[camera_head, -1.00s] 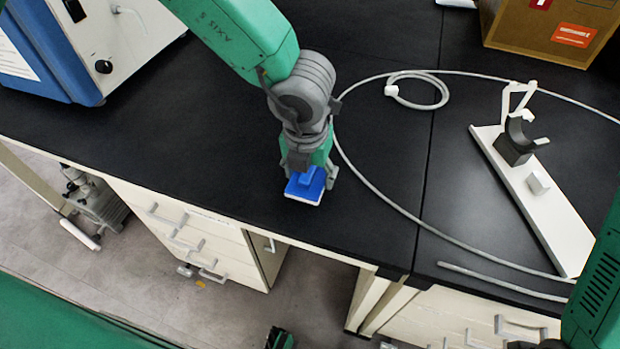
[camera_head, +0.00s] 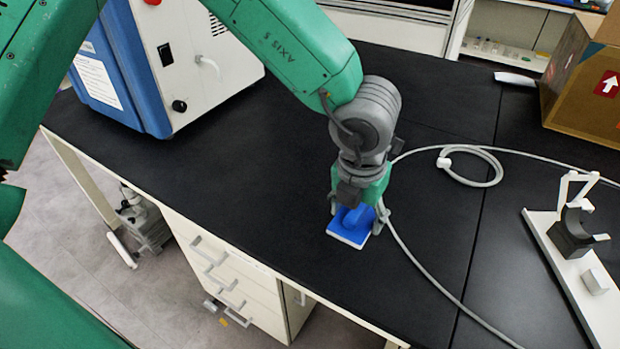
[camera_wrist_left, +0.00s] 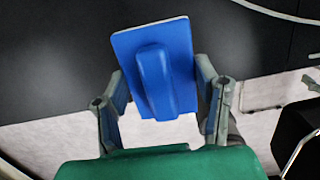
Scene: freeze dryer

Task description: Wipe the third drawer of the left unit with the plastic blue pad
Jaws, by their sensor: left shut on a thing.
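The blue pad (camera_head: 347,233) is a flat blue plate with a raised grip and a white underside edge. My left gripper (camera_head: 362,212) is shut on its grip and holds it over the black countertop near the front edge. In the left wrist view the pad (camera_wrist_left: 180,50) shows its raised grip between the two fingers. I cannot tell whether the pad touches the countertop. The left unit (camera_head: 262,292) is a cream drawer cabinet under the counter, with several grey handles on its front. Its drawers look shut. My right gripper is not in view.
A blue and white machine (camera_head: 200,70) stands on the counter at the back left. A pale hose (camera_head: 430,275) curves right of my gripper. A white stand (camera_head: 570,280) and a cardboard box (camera_head: 585,90) are at the right. The countertop left of the pad is clear.

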